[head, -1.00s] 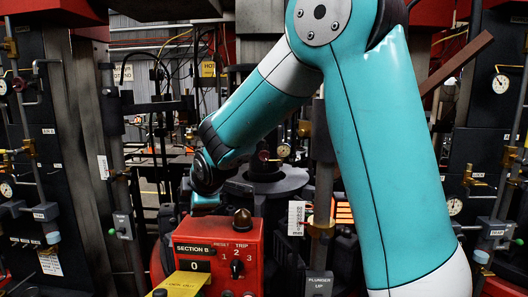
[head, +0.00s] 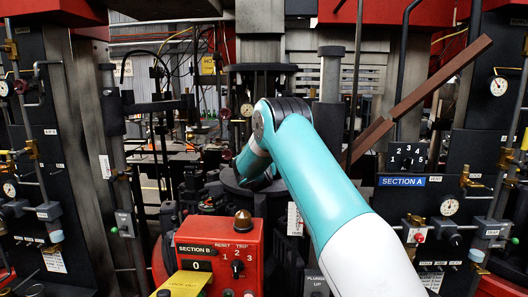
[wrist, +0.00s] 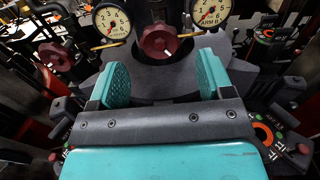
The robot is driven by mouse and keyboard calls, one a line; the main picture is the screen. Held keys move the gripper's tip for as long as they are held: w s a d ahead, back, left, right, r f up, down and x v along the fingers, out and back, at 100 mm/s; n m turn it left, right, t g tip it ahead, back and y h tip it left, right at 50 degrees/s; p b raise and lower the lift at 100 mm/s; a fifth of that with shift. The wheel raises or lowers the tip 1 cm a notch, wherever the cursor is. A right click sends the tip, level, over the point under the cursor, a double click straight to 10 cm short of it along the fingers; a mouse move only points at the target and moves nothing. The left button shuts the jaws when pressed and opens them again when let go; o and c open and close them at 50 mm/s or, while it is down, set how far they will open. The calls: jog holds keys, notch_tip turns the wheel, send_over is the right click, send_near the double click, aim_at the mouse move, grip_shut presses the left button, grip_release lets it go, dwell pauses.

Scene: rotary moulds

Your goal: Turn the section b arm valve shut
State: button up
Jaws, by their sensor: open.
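My gripper (wrist: 160,80) is open and empty in the wrist view, with a teal pad on each side. A dark red round valve handle (wrist: 158,41) with a pale mark is ahead, between the pads in the picture and beyond their tips. A gauge marked ARM (wrist: 210,11) is to its upper right, and another gauge (wrist: 111,21) to its upper left. A second red handle (wrist: 54,55) is at the left. I cannot read a section name on either handle. In the head view the red SECTION B box (head: 218,257) stands in front; my arm hides the gripper.
A SECTION A panel (head: 402,181) stands at the right, with a gauge (head: 449,206) below it. A brown slanting bar (head: 420,98) crosses the upper right. Pipes and dark columns crowd both sides.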

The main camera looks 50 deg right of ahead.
jog(key=p+x, duration=0.2)
jog(key=x, duration=0.4)
jog(key=shift+a, duration=0.1)
jog(key=c, duration=0.9)
